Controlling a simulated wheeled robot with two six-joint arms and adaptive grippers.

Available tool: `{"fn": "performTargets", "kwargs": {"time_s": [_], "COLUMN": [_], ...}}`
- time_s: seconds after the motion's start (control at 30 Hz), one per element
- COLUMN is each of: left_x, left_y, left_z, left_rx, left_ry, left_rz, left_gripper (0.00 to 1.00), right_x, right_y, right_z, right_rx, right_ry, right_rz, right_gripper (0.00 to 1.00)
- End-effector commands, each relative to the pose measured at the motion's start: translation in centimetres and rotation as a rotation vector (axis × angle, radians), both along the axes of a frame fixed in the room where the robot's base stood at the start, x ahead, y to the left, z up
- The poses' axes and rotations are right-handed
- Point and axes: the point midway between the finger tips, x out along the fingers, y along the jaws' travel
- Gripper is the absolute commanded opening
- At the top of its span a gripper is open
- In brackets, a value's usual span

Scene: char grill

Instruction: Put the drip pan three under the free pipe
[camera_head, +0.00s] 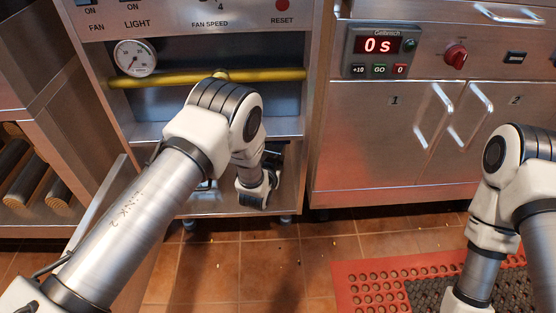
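My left arm reaches into an open steel cabinet bay (225,208) below the fan control panel. My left gripper (272,165) is low in the bay at its right side, mostly hidden behind my own wrist; I cannot tell whether its fingers are open or shut or hold something. A yellow pipe (165,78) runs across the bay above the arm, partly covered by my elbow. I cannot make out a drip pan; my arm hides much of the bay floor. My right arm is at the right edge, its lower end running out at the bottom, and its gripper is out of view.
A pressure gauge (134,57) sits above the pipe at left. A steel door (104,208) stands open on the bay's left. Closed cabinet doors (375,135) with a timer (378,50) are at right. A red perforated mat (352,285) lies on the tiled floor.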

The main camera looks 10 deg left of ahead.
Motion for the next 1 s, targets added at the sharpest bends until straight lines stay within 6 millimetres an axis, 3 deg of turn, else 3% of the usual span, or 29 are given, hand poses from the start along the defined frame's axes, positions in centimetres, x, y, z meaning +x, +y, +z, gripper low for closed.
{"fn": "performTargets", "kwargs": {"time_s": [1.0], "left_x": [0.0], "left_y": [0.0], "left_z": [-1.7], "left_rx": [0.000], "left_ry": [-0.001], "left_rz": [0.000], "left_gripper": [0.00], "right_x": [0.0], "right_y": [0.0], "right_z": [-1.2], "right_rx": [0.000], "right_ry": [-0.001], "right_rz": [-0.002], "right_gripper": [0.31]}}
